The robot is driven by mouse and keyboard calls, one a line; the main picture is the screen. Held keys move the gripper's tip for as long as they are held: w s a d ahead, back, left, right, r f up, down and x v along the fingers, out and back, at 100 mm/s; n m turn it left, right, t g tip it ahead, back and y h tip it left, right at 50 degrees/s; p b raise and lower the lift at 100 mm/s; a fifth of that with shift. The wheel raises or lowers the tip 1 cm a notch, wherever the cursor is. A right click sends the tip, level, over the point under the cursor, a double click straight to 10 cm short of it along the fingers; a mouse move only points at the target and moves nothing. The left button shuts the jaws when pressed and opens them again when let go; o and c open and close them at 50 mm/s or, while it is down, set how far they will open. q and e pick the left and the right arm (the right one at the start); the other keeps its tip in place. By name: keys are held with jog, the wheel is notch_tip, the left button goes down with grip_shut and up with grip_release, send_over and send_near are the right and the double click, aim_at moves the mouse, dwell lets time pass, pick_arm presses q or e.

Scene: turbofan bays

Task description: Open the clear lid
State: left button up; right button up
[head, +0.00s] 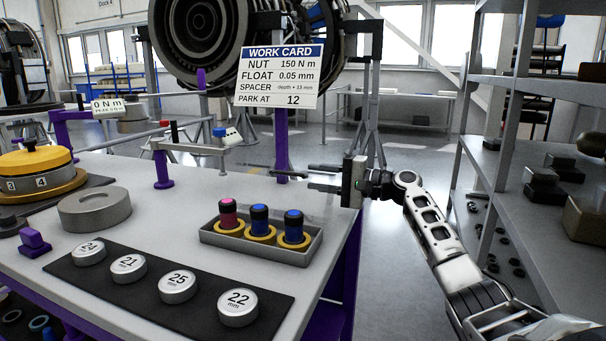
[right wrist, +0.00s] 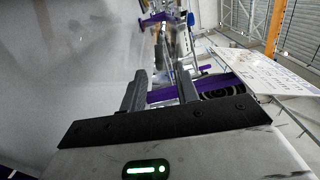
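I cannot make out a clear lid in either view. My right gripper (head: 312,179) reaches in from the right in the head view, its fingers pointing left past the table's right edge, near the purple post (head: 281,135) under the work card. Its two fingers are apart with nothing seen between them. In the right wrist view the gripper (right wrist: 161,82) also shows spread fingers, with a purple bar (right wrist: 162,94) beyond them. My left gripper is not in view.
The table (head: 150,200) holds a grey tray (head: 245,248) with three knobbed pieces, a black mat (head: 200,307) with several numbered discs, a grey ring (head: 94,209) and a yellow-topped dial (head: 38,170). The work card (head: 279,76) stands behind. Shelves (head: 530,190) stand at right.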

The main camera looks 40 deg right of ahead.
aim_at(303, 176)
jog(key=shift+x, duration=2.1)
